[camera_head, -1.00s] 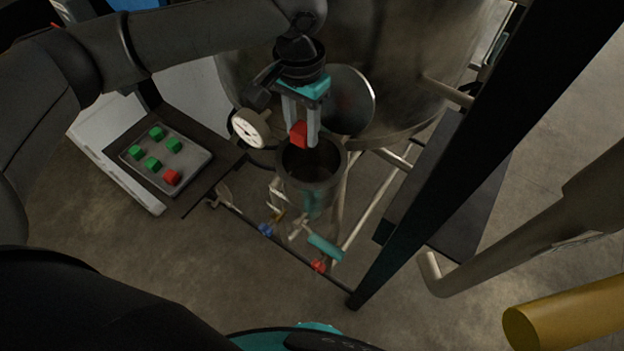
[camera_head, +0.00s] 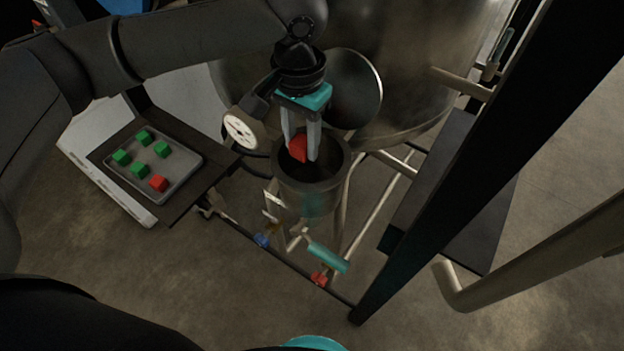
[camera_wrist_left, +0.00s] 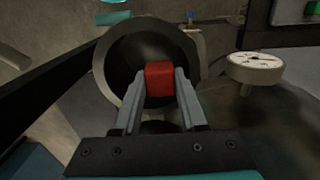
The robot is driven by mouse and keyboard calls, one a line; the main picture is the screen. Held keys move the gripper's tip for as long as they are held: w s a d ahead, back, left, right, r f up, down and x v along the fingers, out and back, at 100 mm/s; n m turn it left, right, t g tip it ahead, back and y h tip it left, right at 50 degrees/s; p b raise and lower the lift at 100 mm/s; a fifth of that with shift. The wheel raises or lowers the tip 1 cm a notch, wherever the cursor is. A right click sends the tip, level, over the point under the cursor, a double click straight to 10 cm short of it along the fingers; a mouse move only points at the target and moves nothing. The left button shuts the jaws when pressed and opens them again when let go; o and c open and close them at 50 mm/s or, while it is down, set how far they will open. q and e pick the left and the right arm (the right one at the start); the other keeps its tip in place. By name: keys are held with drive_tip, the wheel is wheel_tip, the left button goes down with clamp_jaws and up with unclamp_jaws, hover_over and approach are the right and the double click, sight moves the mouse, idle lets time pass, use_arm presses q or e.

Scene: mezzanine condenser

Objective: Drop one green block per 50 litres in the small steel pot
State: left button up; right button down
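The small steel pot (camera_head: 290,192) stands upright in front of the large tank, its dark mouth facing up. My left gripper (camera_head: 301,152) points down at the pot's mouth and is shut on a red block (camera_head: 298,147). In the left wrist view the red block (camera_wrist_left: 159,78) sits between both fingertips, with the pot (camera_wrist_left: 103,72) beyond it. A metal tray (camera_head: 189,176) at the left holds several green blocks (camera_head: 139,170) and one red block (camera_head: 159,184). The pot's bottom is too dark to tell what lies in it. My right gripper is not in view.
A white-faced dial gauge (camera_head: 240,131) is close left of my left gripper; its reading is too small to read. The large steel tank (camera_head: 420,60) stands behind. Pipes with a red valve handle (camera_head: 319,279) and a blue one (camera_head: 262,240) run below. A dark post crosses at right.

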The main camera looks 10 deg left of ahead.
use_arm(q)
drive_tip(key=o, duration=0.5)
drive_tip(key=shift+o, duration=0.2)
wheel_tip(320, 180, up, 15)
drive_tip(key=p, duration=0.2)
drive_tip(key=shift+r, duration=0.15)
idle(0.4)
